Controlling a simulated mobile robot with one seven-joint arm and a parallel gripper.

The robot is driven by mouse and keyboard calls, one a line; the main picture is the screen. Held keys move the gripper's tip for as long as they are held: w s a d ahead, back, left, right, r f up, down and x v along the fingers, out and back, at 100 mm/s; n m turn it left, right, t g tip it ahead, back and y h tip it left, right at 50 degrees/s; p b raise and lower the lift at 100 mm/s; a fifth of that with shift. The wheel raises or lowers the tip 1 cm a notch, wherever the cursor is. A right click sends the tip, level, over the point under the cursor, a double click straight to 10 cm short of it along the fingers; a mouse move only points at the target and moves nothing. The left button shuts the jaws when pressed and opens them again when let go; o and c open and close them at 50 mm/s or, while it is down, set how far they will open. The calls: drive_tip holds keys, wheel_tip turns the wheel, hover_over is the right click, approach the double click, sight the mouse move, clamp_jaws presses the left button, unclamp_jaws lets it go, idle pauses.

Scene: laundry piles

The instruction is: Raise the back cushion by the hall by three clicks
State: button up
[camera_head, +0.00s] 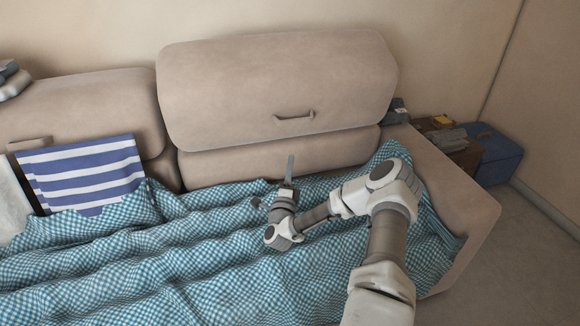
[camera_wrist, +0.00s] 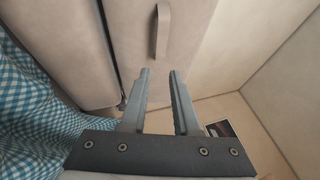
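The right back cushion (camera_head: 275,85) is beige and stands higher than the left one, above a lower beige section of the sofa back (camera_head: 270,160). A small pull handle (camera_head: 294,116) is on its front face. In the wrist view the handle (camera_wrist: 161,30) shows beyond my fingertips. My gripper (camera_head: 290,162) is in front of the lower section, below the handle and apart from it. In the wrist view my gripper (camera_wrist: 160,72) is open, with nothing between its fingers. The left back cushion (camera_head: 95,108) sits lower, its handle (camera_head: 30,143) partly hidden.
A blue-checked blanket (camera_head: 120,270) covers the seat. A blue-and-white striped cloth (camera_head: 85,175) leans at the left. The sofa's right armrest (camera_head: 450,185) is beside my arm. A blue box (camera_head: 494,152) and small items stand beyond it by the wall.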

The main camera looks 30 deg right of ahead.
idle(0.4)
drive_tip(key=w+a+r+n+t+y, duration=0.1)
drive_tip(key=w+a+r+n+y, duration=0.25)
drive_tip(key=a+n+y, duration=0.3)
drive_tip(key=w+a+r+n+t+y, duration=0.1)
drive_tip(key=w+a+r+n+y, duration=0.3)
drive_tip(key=a+n, duration=0.3)
drive_tip(key=s+a+r+n+g+y, duration=0.4)
drive_tip(key=a+r+n+g, duration=0.1)
drive_tip(key=a+n, duration=0.4)
drive_tip(key=s+a+r+n+g+h, duration=0.1)
drive_tip(key=s+r+n+g, duration=0.15)
drive_tip(key=s, duration=0.35)
drive_tip(key=s+a+r+n+g, duration=0.1)
drive_tip(key=s+r, duration=0.3)
drive_tip(key=s, duration=0.2)
drive_tip(key=s+a+r+n+g+h, duration=0.1)
drive_tip(key=s+a+r+n, duration=0.15)
drive_tip(key=s, duration=0.45)
drive_tip(key=s+d+r+m+g, duration=0.15)
drive_tip(key=s+g, duration=0.25)
drive_tip(key=s, duration=1.5)
wheel_tip(320, 180, up, 20)
drive_tip(key=p, duration=1.9)
drive_tip(key=shift+w+d+f+y, duration=0.15)
drive_tip(key=shift+d+y, duration=0.15)
drive_tip(key=shift+y, duration=0.05)
